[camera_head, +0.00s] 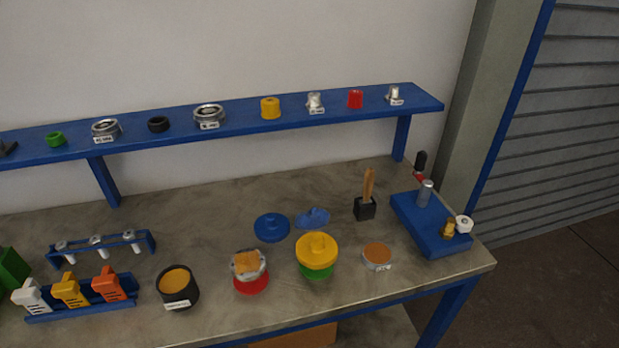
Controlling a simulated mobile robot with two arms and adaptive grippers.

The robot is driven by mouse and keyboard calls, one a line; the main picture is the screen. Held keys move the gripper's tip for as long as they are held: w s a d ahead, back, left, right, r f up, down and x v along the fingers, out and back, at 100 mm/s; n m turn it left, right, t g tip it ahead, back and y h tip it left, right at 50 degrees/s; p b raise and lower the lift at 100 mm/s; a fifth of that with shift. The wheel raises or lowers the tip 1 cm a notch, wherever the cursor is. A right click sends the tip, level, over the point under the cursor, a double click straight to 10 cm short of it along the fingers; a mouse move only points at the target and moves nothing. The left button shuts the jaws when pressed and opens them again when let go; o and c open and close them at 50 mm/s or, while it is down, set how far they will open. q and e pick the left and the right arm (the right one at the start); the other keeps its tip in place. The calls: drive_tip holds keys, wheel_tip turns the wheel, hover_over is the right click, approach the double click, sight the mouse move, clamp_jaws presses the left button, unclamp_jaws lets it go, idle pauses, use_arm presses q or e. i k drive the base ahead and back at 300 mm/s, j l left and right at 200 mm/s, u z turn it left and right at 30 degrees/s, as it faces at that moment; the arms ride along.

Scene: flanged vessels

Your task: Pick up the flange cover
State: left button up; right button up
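A round blue cover with a raised centre knob (272,226) lies flat on the grey workbench (215,215), behind the vessels. A yellow round cover with a knob (317,249) sits on top of a green base (317,272) to its right and nearer the front. I cannot tell from the picture alone which of the two is the flange cover. A metal flanged vessel (247,265) with tan contents stands on a red base, left of the yellow cover. Neither gripper shows in the head view.
A blue cloth-like piece (313,217) lies beside the blue cover. A black cup (177,287), a shallow round dish (377,256), a brush holder (364,208) and a blue fixture (431,225) stand nearby. A blue shelf (240,129) with small parts runs above the bench's back.

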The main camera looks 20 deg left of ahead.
sight(273, 227)
drive_tip(key=u, duration=1.05)
